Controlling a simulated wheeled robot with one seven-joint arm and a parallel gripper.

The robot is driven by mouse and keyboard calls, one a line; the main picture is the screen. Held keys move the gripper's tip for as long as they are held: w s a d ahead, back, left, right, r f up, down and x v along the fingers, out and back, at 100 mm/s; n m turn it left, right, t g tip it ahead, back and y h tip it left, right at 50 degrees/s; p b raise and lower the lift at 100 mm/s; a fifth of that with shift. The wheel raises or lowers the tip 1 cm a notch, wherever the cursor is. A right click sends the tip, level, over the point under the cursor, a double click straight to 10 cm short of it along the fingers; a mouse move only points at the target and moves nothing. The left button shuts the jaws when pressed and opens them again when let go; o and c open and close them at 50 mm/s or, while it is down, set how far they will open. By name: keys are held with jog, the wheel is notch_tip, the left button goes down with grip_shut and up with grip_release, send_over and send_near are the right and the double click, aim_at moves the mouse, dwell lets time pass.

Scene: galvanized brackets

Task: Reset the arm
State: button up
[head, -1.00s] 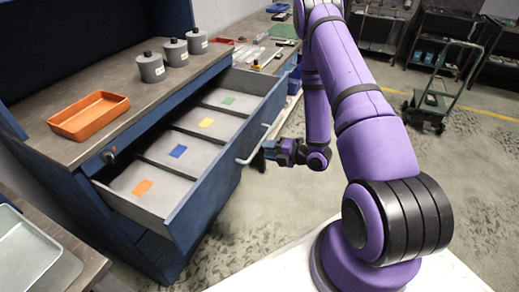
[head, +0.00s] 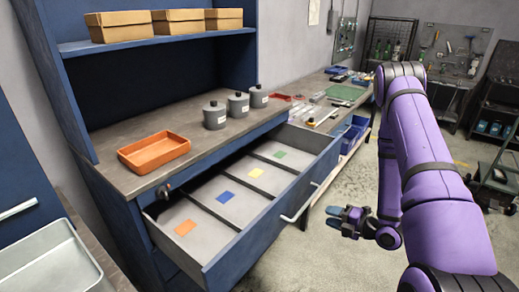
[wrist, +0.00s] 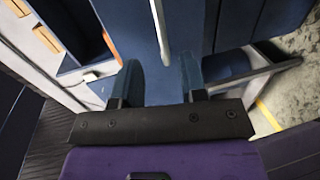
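My gripper (head: 341,217) is at the end of my purple arm, to the right of the open drawer. It is clear of the drawer's pale handle (head: 301,204). In the wrist view its two dark fingers (wrist: 160,80) stand apart with nothing between them. The handle (wrist: 160,30) shows beyond the fingertips there. The blue drawer (head: 255,245) is pulled out of the workbench. Its compartments look empty apart from flat orange, blue, yellow and green patches on their floors.
An orange tray (head: 154,152) and three grey lidded jars (head: 238,105) stand on the bench top (head: 200,150). Several cardboard boxes (head: 178,22) sit on the shelf above. A grey tray (head: 50,265) is at lower left. A trolley (head: 495,185) stands at right. Some floor around the gripper is open.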

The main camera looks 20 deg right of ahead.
jog(key=w+d+r+m+g+h, duration=0.2)
jog(key=w+r+m+h, duration=0.25)
jog(key=w+r, duration=0.55)
jog(key=s+r+m+h, duration=0.3)
jog(key=r+m+h, duration=0.25)
jog(key=r, duration=1.05)
jog(key=s+a+r+m+g+h, duration=0.1)
jog(key=s+a+r+m+g, duration=0.3)
jog(key=s+r+m, duration=0.55)
jog(key=s+a+r+m+y, duration=0.1)
jog(key=s+a+r+m, duration=0.1)
jog(key=s, duration=0.7)
jog(key=s+a+r+m+g, duration=0.1)
jog(key=s+a+r+m, duration=0.2)
jog(key=s+a+r, duration=0.2)
jog(key=s+a, duration=0.2)
jog(key=s, duration=0.2)
jog(key=shift+s+m+y, duration=0.2)
jog(key=shift+m+y, duration=0.15)
jog(key=shift+y, duration=0.05)
